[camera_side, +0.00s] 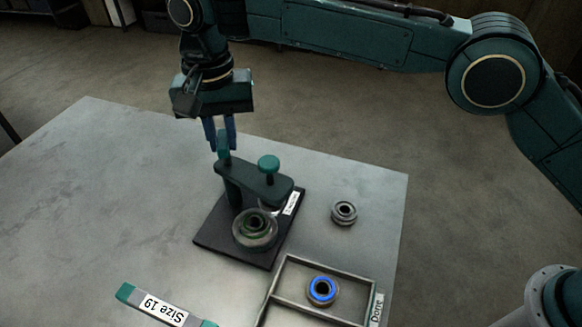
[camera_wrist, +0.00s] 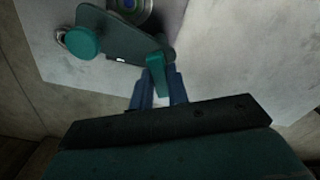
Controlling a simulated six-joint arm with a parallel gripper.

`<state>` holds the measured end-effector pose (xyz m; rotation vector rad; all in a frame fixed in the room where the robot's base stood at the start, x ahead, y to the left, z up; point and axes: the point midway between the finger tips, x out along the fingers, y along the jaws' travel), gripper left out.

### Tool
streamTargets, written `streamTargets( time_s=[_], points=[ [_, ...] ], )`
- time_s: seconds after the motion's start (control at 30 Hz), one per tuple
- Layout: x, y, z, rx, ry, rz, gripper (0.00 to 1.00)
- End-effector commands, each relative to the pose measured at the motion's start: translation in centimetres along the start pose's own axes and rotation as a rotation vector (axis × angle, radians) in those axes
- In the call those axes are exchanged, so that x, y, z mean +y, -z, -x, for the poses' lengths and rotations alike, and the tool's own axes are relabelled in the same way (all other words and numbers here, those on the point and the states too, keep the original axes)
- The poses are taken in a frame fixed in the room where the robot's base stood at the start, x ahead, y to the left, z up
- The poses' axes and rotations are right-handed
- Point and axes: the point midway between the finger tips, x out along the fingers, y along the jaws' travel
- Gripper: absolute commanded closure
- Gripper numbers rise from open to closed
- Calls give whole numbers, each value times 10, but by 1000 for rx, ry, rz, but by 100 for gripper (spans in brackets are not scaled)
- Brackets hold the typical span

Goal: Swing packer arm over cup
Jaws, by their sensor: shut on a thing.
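The packer stands on a dark base plate (camera_side: 215,240). Its dark green arm (camera_side: 252,180) reaches from the post toward the right and carries a teal knob (camera_side: 268,164) at its far end. The metal cup (camera_side: 255,240), with a greenish ring inside, sits on the plate in front of the arm. The arm and knob lie to the side of the cup's opening, which shows in the side view. My gripper (camera_side: 221,147) is shut on the teal handle (camera_wrist: 157,76) at the arm's post end. In the wrist view the arm (camera_wrist: 120,38) partly cuts off the cup (camera_wrist: 130,8).
A loose bearing-like metal ring (camera_side: 344,213) lies right of the plate. A divided tray (camera_side: 335,312) labelled "Done" at the front holds a ring with a blue insert (camera_side: 322,290). The table's left side is clear.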

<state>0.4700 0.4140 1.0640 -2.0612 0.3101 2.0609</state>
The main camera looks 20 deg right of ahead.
Motion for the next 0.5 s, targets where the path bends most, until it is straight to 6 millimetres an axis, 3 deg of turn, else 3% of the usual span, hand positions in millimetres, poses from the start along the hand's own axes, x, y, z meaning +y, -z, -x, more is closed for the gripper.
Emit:
streamTargets(
  time_s=[0.5],
  points=[
    [0,0,0,0,1,-86,100]
  ],
)
